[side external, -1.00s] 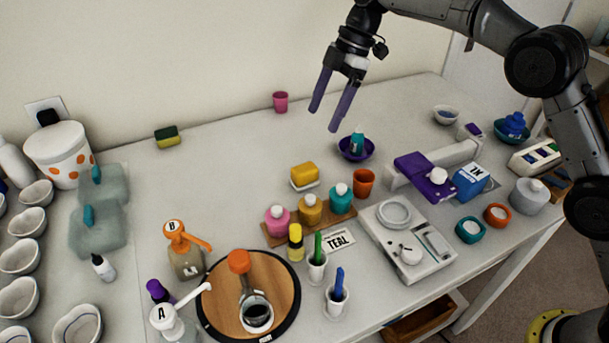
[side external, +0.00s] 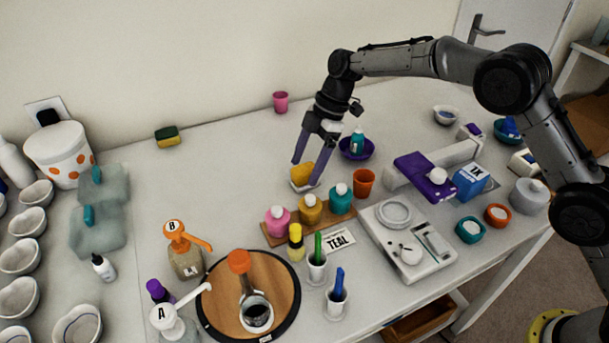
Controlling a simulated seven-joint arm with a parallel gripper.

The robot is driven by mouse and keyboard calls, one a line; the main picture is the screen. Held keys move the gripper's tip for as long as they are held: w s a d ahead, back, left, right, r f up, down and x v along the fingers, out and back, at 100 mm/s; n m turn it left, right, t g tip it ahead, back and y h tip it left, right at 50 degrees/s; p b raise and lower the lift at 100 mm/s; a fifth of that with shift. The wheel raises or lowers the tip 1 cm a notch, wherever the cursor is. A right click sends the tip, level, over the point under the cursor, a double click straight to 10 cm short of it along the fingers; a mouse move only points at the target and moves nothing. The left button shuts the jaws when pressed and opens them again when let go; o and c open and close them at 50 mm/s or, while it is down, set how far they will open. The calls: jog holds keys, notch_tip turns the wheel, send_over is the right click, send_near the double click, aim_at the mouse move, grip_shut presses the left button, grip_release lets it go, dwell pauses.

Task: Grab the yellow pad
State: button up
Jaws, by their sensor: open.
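The yellow pad (side external: 302,173) sits on a small white dish (side external: 297,186) behind the wooden rack of bottles. My gripper (side external: 305,174) is open and points down, with its two purple fingers on either side of the pad. The left fingertip is beside the pad's left side and the right finger crosses in front of its right edge. Whether either finger touches the pad cannot be told.
A wooden rack (side external: 269,236) with pink, yellow and teal bottles stands just in front. An orange cup (side external: 363,181) and a purple bowl (side external: 354,155) are close on the right. A yellow-green sponge (side external: 167,136) lies at the back left. The table left of the pad is clear.

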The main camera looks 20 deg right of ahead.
jog(key=shift+a+f, duration=0.3)
jog(key=shift+f, duration=0.35)
grip_shut()
jog(key=shift+r, duration=0.1)
